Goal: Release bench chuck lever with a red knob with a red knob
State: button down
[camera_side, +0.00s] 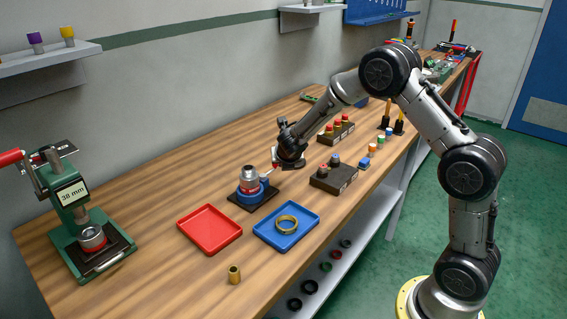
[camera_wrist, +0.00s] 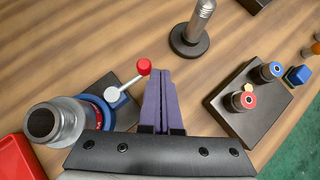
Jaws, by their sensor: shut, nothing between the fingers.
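The bench chuck (camera_side: 262,188) is a blue ring body on a dark base plate, left of my gripper. A silver cylinder with a red band (camera_side: 249,178) stands in it; in the wrist view the cylinder (camera_wrist: 58,121) is at the lower left. The lever (camera_wrist: 124,88) is a pale rod pointing from the blue body toward the fingers, with a red knob (camera_wrist: 144,66) at its end. My gripper (camera_wrist: 160,73) is shut and empty, its purple fingertips just right of the knob. I cannot tell whether they touch it.
A dark block with knobs (camera_wrist: 252,100) is right of the fingers, and a metal post (camera_wrist: 191,38) stands beyond. A green press (camera_side: 72,205) is far left.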

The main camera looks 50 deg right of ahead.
jog(key=s, duration=0.3)
jog(key=shift+s+a, duration=0.4)
jog(key=s+a+r, duration=0.1)
jog(key=s+r, duration=0.6)
jog(key=shift+a, duration=0.2)
jog(key=s+a+r+m+t, duration=0.2)
jog(key=s+a+r+m, duration=0.1)
jog(key=s+r+m, duration=0.9)
jog(key=s+a+f+m+g+y, duration=0.2)
jog(key=s+a+m+y, duration=0.4)
jog(key=s+a+m, duration=0.4)
jog(key=s+f+m, duration=0.1)
jog(key=s+m, duration=0.2)
jog(key=m, duration=0.2)
jog(key=shift+a+f+g, duration=0.2)
jog(key=shift+a+g, duration=0.1)
jog(key=shift+g, duration=0.1)
